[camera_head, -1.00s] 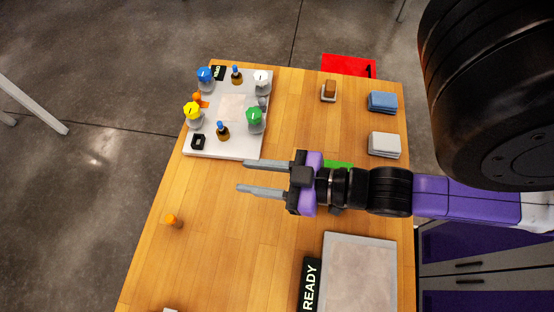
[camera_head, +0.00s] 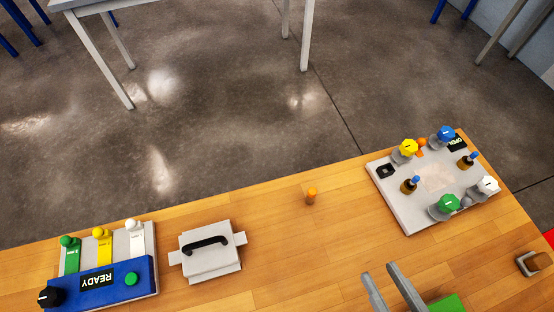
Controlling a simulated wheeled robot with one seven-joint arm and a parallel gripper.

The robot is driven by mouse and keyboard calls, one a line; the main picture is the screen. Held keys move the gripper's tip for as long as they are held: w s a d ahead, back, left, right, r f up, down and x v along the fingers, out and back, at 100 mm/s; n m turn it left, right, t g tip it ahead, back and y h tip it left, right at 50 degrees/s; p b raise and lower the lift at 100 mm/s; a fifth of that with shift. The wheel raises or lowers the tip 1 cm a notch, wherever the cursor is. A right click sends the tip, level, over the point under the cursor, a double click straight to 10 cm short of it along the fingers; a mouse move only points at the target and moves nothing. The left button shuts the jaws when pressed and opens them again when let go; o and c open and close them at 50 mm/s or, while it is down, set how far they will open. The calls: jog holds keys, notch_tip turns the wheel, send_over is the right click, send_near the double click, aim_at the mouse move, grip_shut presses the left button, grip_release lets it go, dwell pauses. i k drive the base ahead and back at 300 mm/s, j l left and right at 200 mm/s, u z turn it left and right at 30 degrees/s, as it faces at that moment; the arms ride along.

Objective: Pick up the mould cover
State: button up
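The mould cover looks to be the light grey, block-like piece (camera_head: 210,266) with a curved black handle (camera_head: 206,243) on top and a tab at each side. It sits on the wooden table at the lower left of the head view. My gripper (camera_head: 380,271) shows at the bottom edge, right of the middle, well to the right of the cover. Its two grey fingers stand apart with nothing between them, so it is open. The rest of my arm is out of the picture.
Left of the cover is a blue panel (camera_head: 65,295) marked READY, with green, yellow and white levers behind. A small orange peg (camera_head: 311,196) stands at the far edge. A white board (camera_head: 405,217) with coloured knobs lies right. Bare table (camera_head: 300,250) separates cover and gripper.

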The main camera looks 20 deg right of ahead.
aim_at(206, 252)
jog(key=u, duration=0.8)
